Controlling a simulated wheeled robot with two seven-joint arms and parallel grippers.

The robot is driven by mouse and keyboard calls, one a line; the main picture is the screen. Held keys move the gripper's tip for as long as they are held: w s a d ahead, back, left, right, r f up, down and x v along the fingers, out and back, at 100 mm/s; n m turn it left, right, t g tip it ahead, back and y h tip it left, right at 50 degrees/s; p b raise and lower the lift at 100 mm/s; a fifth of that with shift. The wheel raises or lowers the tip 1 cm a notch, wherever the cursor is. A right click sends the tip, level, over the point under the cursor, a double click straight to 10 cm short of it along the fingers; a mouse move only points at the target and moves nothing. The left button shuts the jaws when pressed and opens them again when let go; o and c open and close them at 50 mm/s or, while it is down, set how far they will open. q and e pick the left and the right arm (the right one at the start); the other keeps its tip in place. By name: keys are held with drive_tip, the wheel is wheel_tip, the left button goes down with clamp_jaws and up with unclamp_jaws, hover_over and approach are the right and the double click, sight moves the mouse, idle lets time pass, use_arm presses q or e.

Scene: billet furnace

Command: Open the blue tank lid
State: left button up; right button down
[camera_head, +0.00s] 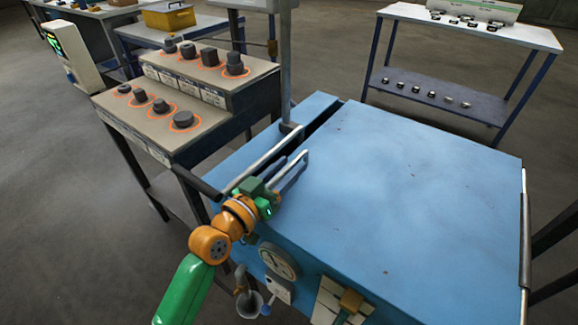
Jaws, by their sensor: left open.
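The blue tank (400,180) fills the middle and right, with its broad flat lid on top looking shut. A dark slot shows near its far left corner. A silver bar handle with a black end (262,160) runs along the tank's left edge. A similar bar handle (525,240) runs along the right edge. My left gripper (290,168) is open at the left edge, its fingers pointing away beside the left bar. I cannot tell whether the fingers touch or surround the bar. My right gripper is not in view.
A gauge (279,261) and fittings are on the tank's front. A stepped stand with dark knob-like pieces (183,120) stands close on the left, by a tall post (285,60). A white-topped table (480,30) is behind right. A yellow box (168,15) sits at back left.

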use_arm(q)
drive_tip(key=shift+w+d, duration=0.1)
drive_tip(key=shift+w, duration=0.05)
drive_tip(key=shift+c, duration=0.3)
clamp_jaws()
drive_tip(key=shift+r, duration=0.1)
idle(1.0)
